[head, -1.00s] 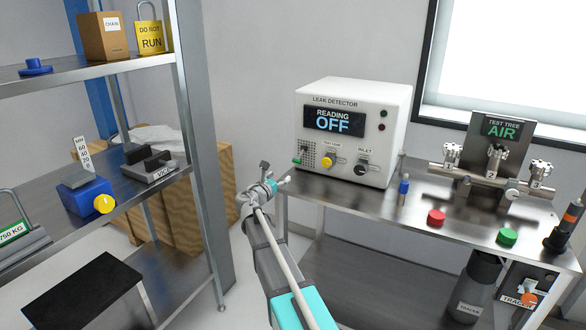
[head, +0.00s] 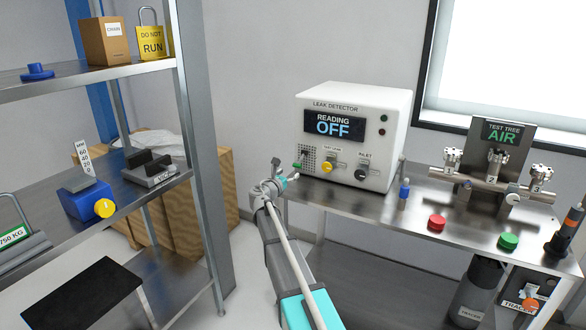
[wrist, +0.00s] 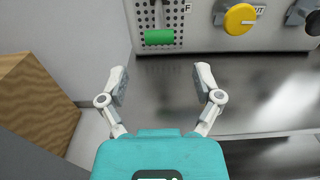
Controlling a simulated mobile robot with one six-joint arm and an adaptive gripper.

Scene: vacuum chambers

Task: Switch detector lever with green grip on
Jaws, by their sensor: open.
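The leak detector (head: 350,110) is a white box on the steel bench, and its display reads OFF. Its lever with the green grip (head: 297,166) is at the lower left of the front panel. In the wrist view the green grip (wrist: 159,37) lies crosswise at the top centre, at the low end of the lever's stem. My gripper (head: 284,170) is just in front of the panel's lower left corner. In the wrist view my gripper (wrist: 160,78) is open and empty, its fingers apart and pointing towards the green grip, with a gap between.
A yellow knob (wrist: 239,19) and a black knob (head: 361,174) sit right of the lever. A small blue bottle (head: 404,188), a red button (head: 437,222) and a green button (head: 508,241) stand on the bench. A steel shelf (head: 120,190) with several items is at left.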

